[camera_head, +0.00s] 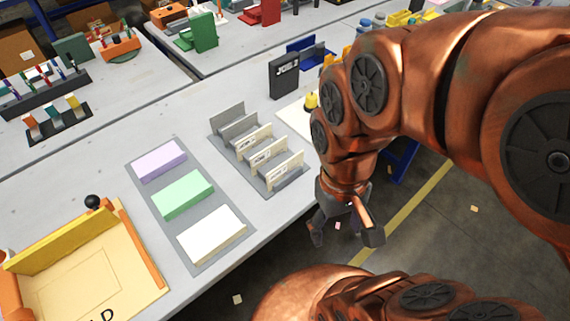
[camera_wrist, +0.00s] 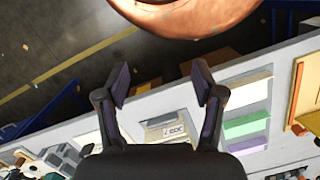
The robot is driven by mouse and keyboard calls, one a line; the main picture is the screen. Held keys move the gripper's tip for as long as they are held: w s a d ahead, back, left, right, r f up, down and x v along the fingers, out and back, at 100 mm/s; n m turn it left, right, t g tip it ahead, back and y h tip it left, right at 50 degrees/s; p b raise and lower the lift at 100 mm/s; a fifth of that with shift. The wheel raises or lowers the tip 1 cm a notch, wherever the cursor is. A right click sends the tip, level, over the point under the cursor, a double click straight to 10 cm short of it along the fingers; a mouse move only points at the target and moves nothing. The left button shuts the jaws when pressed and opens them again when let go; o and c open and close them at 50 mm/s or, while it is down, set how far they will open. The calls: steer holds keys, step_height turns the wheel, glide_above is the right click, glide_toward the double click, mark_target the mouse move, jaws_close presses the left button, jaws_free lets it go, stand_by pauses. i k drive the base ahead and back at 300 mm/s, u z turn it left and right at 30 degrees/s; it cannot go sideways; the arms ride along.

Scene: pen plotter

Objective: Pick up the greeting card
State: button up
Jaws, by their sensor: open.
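A grey rack (camera_head: 225,128) on the table holds several upright cream cards with dark print, one of them a cream card (camera_head: 284,172) near the front; I cannot tell which is the greeting card. In the wrist view a printed cream card (camera_wrist: 172,133) shows between and beyond my fingers. My gripper (camera_head: 340,232) is open and empty, hanging past the table's front edge, to the right of the rack and apart from it. Its two fingers (camera_wrist: 160,82) are spread wide in the wrist view.
Purple (camera_head: 158,160), green (camera_head: 183,194) and white (camera_head: 212,235) stacks lie on a grey mat left of the rack. A yellow-orange tray (camera_head: 90,280) is at the front left. A black box (camera_head: 284,76) stands behind the rack. Floor lies open beyond the table edge.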

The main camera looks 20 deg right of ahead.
mark_target(277, 173)
steer(key=k, duration=1.25)
steer(key=u, duration=0.8)
steer(key=i, duration=1.15)
steer(key=z, duration=0.05)
